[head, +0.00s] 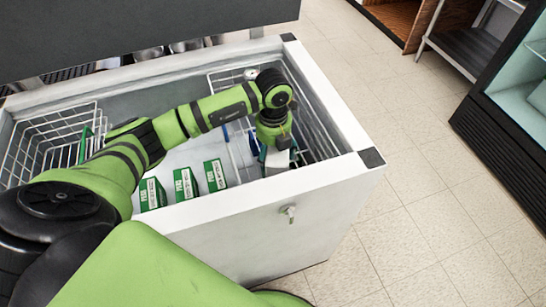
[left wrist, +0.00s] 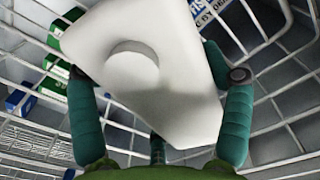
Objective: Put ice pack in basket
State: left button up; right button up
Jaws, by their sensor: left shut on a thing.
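The ice pack (left wrist: 135,65) is a white, flat block with a round bump in the left wrist view. My left gripper (left wrist: 158,78) is shut on it, one finger at each side. In the head view the left gripper (head: 277,146) points down inside the chest freezer, and part of the white ice pack (head: 277,161) shows under it. A white wire basket (head: 235,137) hangs at the freezer's right end, and the gripper is over or within it; I cannot tell whether the pack touches it. Its wires (left wrist: 275,125) surround the pack in the wrist view. My right gripper is not in view.
The open chest freezer (head: 240,232) has a raised white rim. Several green boxes (head: 186,184) stand on its floor. Another wire basket (head: 42,142) hangs at its left end. A glass-door cooler (head: 520,95) stands at right, with clear tiled floor between.

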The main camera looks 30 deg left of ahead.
pick_arm(q)
notch_tip(320, 180, down, 3)
jog(key=shift+s+r, duration=0.1)
jog(key=shift+r, duration=0.1)
jog(key=shift+f, duration=0.3)
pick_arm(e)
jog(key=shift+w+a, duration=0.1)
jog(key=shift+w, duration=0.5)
pick_arm(q)
jog(key=shift+f, duration=0.1)
jog(key=o, duration=1.5)
jog(key=shift+c, duration=0.2)
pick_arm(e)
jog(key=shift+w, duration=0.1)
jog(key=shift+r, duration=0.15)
